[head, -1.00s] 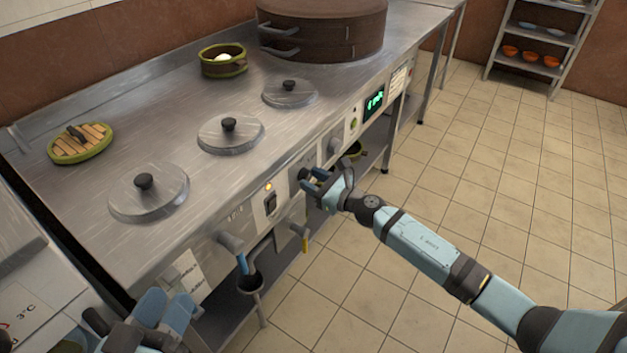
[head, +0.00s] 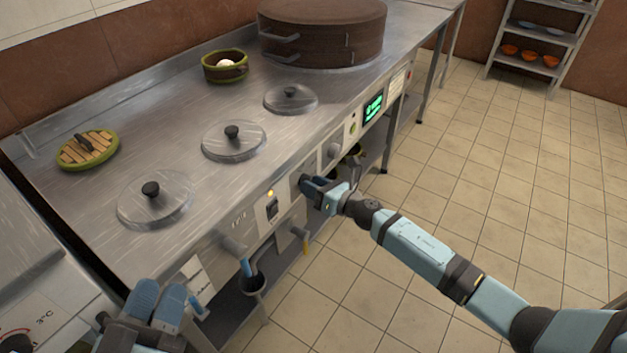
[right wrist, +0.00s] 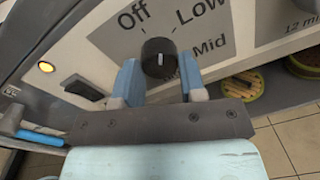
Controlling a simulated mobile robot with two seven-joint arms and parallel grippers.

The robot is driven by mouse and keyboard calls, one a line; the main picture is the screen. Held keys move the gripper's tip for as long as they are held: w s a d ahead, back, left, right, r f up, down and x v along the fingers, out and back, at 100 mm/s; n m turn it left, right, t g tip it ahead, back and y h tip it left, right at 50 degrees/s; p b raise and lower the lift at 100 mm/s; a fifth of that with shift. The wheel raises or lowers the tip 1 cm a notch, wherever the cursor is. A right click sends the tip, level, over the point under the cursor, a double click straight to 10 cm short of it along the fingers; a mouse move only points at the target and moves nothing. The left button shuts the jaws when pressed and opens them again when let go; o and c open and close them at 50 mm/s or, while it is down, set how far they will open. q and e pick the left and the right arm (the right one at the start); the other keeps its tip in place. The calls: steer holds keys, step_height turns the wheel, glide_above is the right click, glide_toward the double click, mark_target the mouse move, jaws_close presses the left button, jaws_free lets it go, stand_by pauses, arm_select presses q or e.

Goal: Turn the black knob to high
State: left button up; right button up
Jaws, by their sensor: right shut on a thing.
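The black knob (right wrist: 158,57) sits on the stove's front panel in the right wrist view, with a short white line on its face. The labels Off, Low and Mid (right wrist: 208,54) are printed around it; no High label is visible. My right gripper (right wrist: 160,82) is shut on the knob, one blue finger on each side. In the head view the right gripper (head: 312,184) is at the front panel and mostly hides the knob. My left gripper (head: 158,303) is at the bottom left, away from the knob; its opening is unclear.
A lit yellow lamp (head: 270,193) and a dark switch (head: 272,207) are left of the knob. Grey knobs (head: 334,150) and a green display (head: 373,107) share the panel. Lidded pots (head: 234,141) are set in the counter. The tiled floor at right is clear.

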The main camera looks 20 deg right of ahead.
arm_select(q)
steer(key=s+a+f+g+y+p, duration=0.2)
steer(key=a+f+g+y+p, duration=0.3)
steer(key=f+p, duration=0.5)
steer(key=shift+s+a+f+g+y+p, duration=0.15)
steer(key=shift+s+a+g+y+p, duration=0.35)
steer(key=shift+p, duration=1.35)
arm_select(e)
steer(key=shift+d+r+m+g+y, duration=0.15)
steer(key=shift+m+y, duration=0.3)
steer(key=shift+m, duration=6.65)
steer(key=shift+a+m+g+y, duration=0.1)
steer(key=shift+m+g+y, duration=0.25)
steer(key=shift+m, duration=6.75)
arm_select(q)
steer(key=shift+w+a, duration=0.15)
